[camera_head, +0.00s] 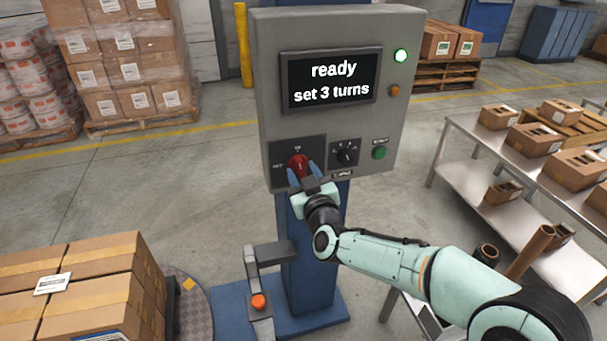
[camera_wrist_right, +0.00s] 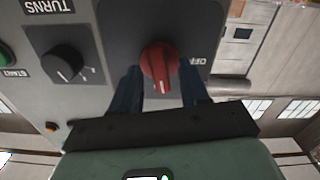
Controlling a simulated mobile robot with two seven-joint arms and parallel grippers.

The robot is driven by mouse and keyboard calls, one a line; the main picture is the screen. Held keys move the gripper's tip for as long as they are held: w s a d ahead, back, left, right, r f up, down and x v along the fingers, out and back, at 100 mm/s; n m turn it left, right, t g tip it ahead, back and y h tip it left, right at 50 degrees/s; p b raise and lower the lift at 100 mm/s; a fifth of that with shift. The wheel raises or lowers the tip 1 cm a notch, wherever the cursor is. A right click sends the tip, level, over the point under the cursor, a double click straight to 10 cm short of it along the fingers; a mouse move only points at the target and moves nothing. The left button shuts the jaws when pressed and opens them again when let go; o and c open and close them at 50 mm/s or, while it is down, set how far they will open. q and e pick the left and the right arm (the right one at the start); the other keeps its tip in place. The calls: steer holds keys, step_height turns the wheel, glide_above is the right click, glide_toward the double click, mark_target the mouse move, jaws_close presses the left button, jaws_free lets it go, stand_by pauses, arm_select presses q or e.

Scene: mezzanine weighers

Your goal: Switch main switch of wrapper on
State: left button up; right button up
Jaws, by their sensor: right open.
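The wrapper's grey control box (camera_head: 412,60) stands on a blue post. Its red main switch (camera_head: 299,161) sits at the lower left of the panel, with OFF marked at its left and ON above. In the right wrist view, which is upside down, the red knob (camera_wrist_right: 158,60) has its white mark pointing down, away from the OFF label and towards the ON side. The screen (camera_head: 332,80) is lit and reads "ready, set 3 turns". My right gripper (camera_head: 303,173) is open, its blue fingers at either side of the knob; contact is unclear. My left gripper is out of view.
A black turns dial (camera_head: 345,154) and a green start button (camera_head: 379,153) sit right of the switch. Cartons (camera_head: 80,290) stand at the lower left, and a steel table (camera_head: 470,128) with boxes stands right.

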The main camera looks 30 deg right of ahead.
jaws_close()
steer(key=shift+f+m+b, duration=0.15)
steer(key=shift+m+b, duration=0.65)
steer(key=shift+m, duration=0.5)
jaws_free()
steer(key=shift+s, duration=0.15)
